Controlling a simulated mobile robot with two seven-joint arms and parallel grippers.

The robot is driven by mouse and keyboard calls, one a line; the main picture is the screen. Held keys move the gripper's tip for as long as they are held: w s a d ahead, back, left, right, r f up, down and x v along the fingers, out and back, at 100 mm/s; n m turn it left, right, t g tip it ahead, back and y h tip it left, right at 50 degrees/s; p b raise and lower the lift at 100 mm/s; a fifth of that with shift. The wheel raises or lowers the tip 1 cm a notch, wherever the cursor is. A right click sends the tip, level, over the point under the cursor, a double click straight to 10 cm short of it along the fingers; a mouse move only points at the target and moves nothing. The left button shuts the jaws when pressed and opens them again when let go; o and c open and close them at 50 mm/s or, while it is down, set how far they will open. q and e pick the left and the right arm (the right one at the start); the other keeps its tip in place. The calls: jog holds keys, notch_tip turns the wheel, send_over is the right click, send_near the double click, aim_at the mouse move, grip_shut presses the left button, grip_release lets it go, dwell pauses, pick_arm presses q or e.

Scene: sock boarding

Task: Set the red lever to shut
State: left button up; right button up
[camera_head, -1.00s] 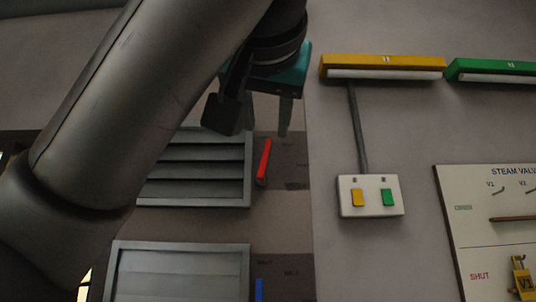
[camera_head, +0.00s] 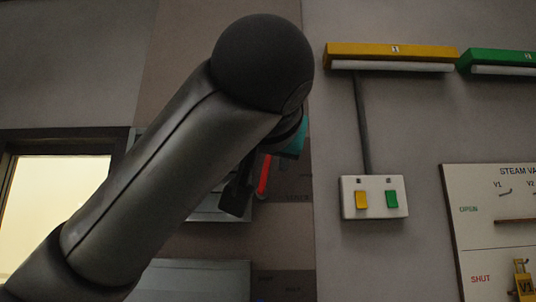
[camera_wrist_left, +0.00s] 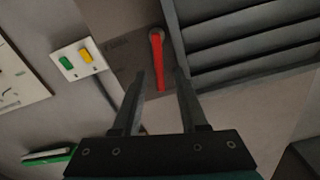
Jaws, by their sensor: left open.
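The red lever (camera_head: 264,174) is beside the upper louvred vent (camera_head: 222,208), partly hidden behind my arm in the head view. It points up from its pivot, with a slight tilt. In the left wrist view the red lever (camera_wrist_left: 159,70) hangs from a round pivot at the top of the picture. My left gripper (camera_wrist_left: 160,72) is open, with one finger on each side of the lever in the picture. I cannot tell whether the fingertips reach its depth or touch it. In the head view my arm hides most of that gripper. My right gripper is out of view.
A switch box (camera_head: 374,197) with a yellow and a green switch is right of the lever. Yellow (camera_head: 392,57) and green (camera_head: 500,62) lamps are above. A steam valve board (camera_head: 480,240) is at the right edge. A lit opening (camera_head: 50,220) is at left.

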pick_arm(q)
jog(key=shift+c, duration=0.2)
grip_shut()
dwell(0.4)
